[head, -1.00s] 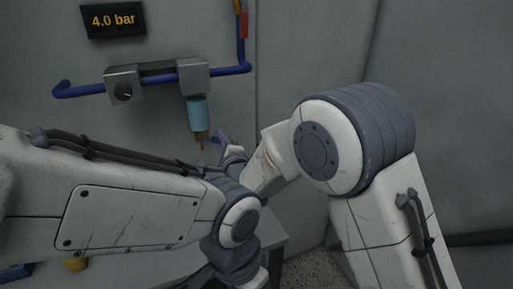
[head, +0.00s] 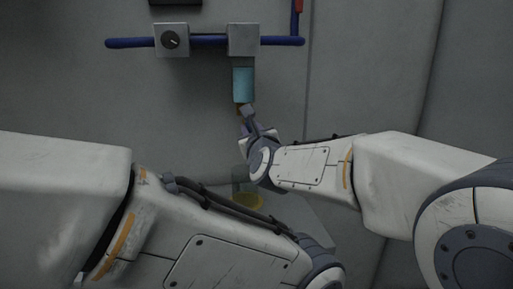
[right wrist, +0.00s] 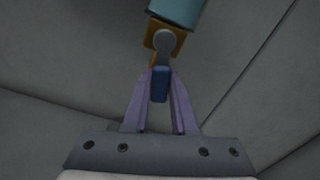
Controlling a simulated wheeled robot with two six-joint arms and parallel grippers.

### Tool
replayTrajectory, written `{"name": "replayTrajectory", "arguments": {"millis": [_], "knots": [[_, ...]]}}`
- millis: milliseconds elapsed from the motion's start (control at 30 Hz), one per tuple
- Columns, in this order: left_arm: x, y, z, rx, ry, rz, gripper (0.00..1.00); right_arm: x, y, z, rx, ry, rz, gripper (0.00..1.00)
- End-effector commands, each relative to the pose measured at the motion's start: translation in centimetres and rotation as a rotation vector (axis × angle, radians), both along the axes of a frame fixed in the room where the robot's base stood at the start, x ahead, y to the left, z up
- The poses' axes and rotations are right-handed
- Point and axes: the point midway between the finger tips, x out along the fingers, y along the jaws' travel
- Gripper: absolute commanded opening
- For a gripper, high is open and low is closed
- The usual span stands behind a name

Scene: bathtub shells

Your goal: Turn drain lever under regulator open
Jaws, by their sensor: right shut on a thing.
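The regulator (head: 243,40) is a grey block on a blue pipe, with a teal bowl (head: 243,84) hanging under it. A brass drain fitting (right wrist: 161,30) sits at the bowl's lower end, with a grey round pivot and a blue drain lever (right wrist: 160,85). In the right wrist view the lever points down from the pivot, between the purple fingers of my right gripper (right wrist: 160,76). The fingers are shut on the lever. In the head view my right gripper (head: 248,118) is just under the bowl and partly hides the drain. My left gripper is out of view.
A grey block with a black knob (head: 171,40) sits on the blue pipe (head: 125,43) left of the regulator. A yellow round thing (head: 248,201) lies below on a grey surface (head: 312,222). My left arm crosses the lower foreground.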

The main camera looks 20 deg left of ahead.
Motion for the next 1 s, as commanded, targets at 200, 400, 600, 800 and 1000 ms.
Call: {"name": "replayTrajectory", "arguments": {"millis": [200, 400, 600, 800, 1000], "knots": [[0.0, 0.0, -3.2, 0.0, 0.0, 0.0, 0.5, -0.5, 0.7, -1.0, 0.115, 0.093, 0.002, 0.0], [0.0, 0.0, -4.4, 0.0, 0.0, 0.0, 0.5, -0.7, 1.0, -0.8, 0.186, 0.147, 0.001, 0.0], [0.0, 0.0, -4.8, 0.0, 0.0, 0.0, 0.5, -0.8, 1.1, -0.6, 0.22, 0.172, 0.0, 0.0], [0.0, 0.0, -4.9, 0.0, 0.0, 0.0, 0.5, -0.8, 1.2, -0.5, 0.23, 0.18, 0.0, 0.0], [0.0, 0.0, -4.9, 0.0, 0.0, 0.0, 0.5, -0.8, 1.2, -0.5, 0.231, 0.179, 0.001, 0.0]]}}
